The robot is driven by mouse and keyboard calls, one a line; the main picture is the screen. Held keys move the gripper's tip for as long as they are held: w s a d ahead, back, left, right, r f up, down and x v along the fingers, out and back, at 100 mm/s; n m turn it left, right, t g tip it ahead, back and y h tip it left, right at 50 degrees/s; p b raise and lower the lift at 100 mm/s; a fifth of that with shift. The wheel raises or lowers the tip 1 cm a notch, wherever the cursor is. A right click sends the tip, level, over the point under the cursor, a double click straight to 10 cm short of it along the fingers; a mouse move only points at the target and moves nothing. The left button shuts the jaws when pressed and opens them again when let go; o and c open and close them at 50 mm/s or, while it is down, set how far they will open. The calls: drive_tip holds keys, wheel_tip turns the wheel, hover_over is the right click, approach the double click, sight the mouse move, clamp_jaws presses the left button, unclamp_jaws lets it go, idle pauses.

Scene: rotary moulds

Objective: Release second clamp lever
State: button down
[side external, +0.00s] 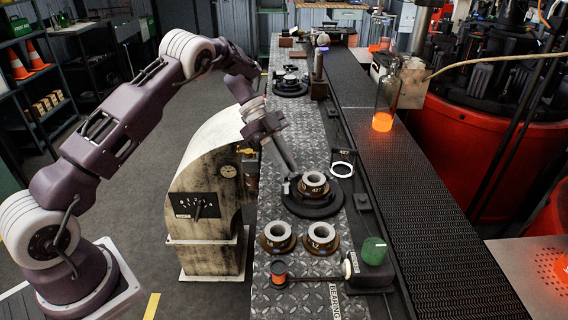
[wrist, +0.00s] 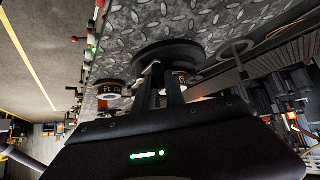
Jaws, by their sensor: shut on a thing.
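The mould (side external: 314,181), a ring with a pale rim and a brown-black body marked 427, sits on a round black base (side external: 322,207) on the diamond-plate bench. My gripper (side external: 295,176) reaches down at the mould's left side, its fingertips close against it. In the wrist view my fingers (wrist: 163,78) point at the black base (wrist: 165,52) and stand close together. They are shut on a clamp lever at the mould's edge; the lever itself is mostly hidden by the fingers. A small pale piece (side external: 285,187) shows just left of the fingertips.
Two ring moulds (side external: 278,236) (side external: 319,237) stand in front of the base. A white ring (side external: 342,170) and a 427 plate lie to the right. The dark conveyor (side external: 420,220) runs along the right.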

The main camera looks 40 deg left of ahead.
drive_tip(key=shift+d, duration=0.1)
idle(0.3)
drive_tip(key=c, duration=1.4)
unclamp_jaws()
drive_tip(key=shift+r, duration=0.1)
drive_tip(key=v, duration=0.7)
drive_tip(key=shift+w, duration=0.1)
